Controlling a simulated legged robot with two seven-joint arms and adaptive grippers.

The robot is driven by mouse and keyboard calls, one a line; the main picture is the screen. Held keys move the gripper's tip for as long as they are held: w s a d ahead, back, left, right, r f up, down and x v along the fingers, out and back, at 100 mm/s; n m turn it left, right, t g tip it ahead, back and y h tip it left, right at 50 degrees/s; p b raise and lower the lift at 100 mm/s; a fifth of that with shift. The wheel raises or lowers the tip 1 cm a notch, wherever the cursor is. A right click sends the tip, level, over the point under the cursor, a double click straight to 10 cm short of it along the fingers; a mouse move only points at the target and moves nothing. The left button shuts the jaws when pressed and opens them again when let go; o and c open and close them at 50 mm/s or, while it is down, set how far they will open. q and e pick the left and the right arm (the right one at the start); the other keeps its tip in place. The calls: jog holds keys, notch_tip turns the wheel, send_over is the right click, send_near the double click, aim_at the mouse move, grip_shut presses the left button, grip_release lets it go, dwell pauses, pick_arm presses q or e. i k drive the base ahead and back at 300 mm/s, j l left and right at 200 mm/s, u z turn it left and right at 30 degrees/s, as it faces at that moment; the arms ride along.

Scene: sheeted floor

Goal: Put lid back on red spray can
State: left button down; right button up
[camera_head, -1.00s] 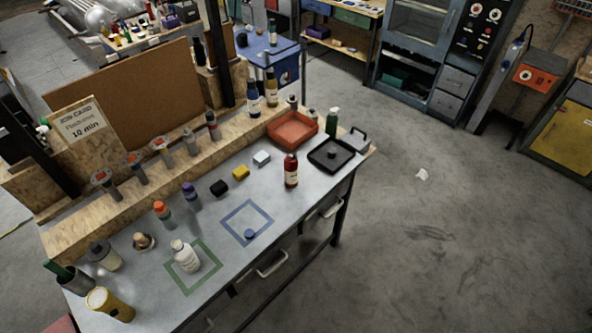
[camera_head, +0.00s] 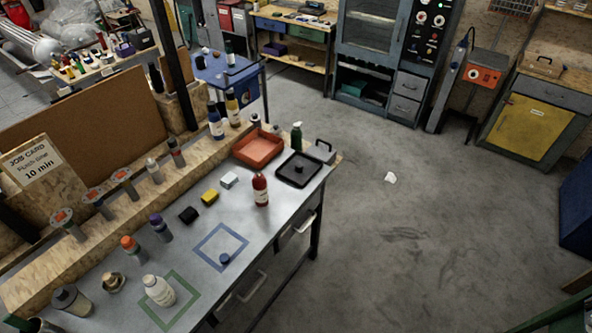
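A red can or bottle (camera_head: 260,189) with a pale label stands upright on the grey workbench (camera_head: 200,283), right of the middle of the bench. It is too small to tell whether its top is bare. A small dark blue round cap (camera_head: 225,258) lies inside the blue square outline, nearer the front edge. I cannot tell whether this cap is the lid of the red can. Neither of my grippers is in view.
A white bottle (camera_head: 158,290) stands in the green outline. An orange tray (camera_head: 258,147) and a black tray (camera_head: 298,169) sit at the bench's far end. Yellow (camera_head: 210,197), black and white blocks lie behind the blue outline. The floor right of the bench is mostly clear.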

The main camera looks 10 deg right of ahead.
aim_at(260, 185)
jog(key=i+l, duration=0.15)
jog(key=l, duration=0.2)
jog(key=i+l+u, duration=0.1)
jog(key=l, duration=0.25)
jog(key=i+l, duration=0.25)
jog(key=l, duration=0.15)
jog(key=i+l+u, duration=0.1)
jog(key=l, duration=0.25)
jog(key=i+l+u, duration=0.1)
jog(key=l, duration=0.3)
jog(key=i+l, duration=0.25)
jog(key=l, duration=0.15)
jog(key=i+l+u, duration=0.1)
jog(key=l, duration=0.3)
jog(key=i+l, duration=0.15)
jog(key=l, duration=0.25)
